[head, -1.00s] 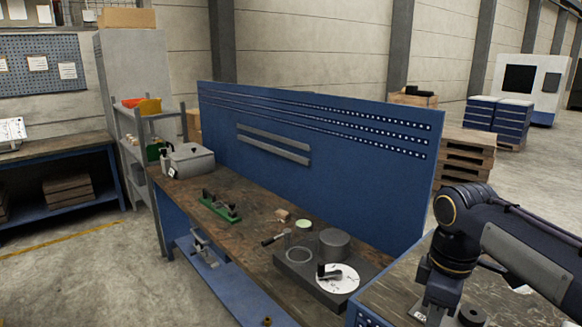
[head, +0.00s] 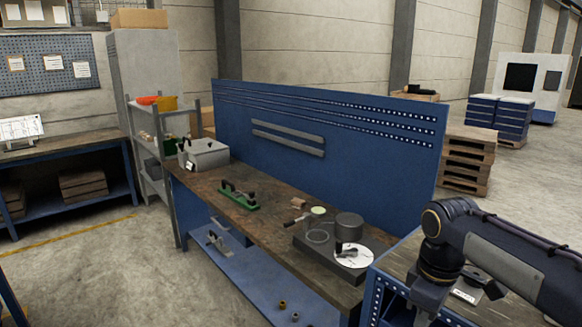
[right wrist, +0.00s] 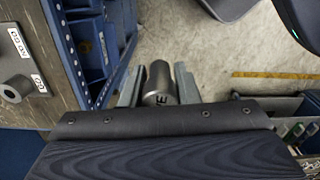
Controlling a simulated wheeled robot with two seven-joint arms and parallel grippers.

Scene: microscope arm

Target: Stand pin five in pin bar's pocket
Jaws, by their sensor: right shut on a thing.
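My right gripper (right wrist: 158,88) is shut on a grey metal cylinder, likely pin five (right wrist: 158,78), in the right wrist view. Its round end faces up in the picture, and a dark mark on its side is cut off by the gripper body. The floor shows beyond it. In the head view my right arm comes in from the right, and its gripper runs out at the bottom edge, so the pin cannot be seen there. I cannot pick out the pin bar or its pocket with certainty. My left gripper is not in view.
A wooden bench (head: 272,228) carries a green fixture (head: 238,196), a grey box (head: 204,155) and a dark plate with a white dial (head: 353,256). A second blue-sided table is beside my right arm; a grey plate labelled GO and NO GO (right wrist: 18,88) lies there.

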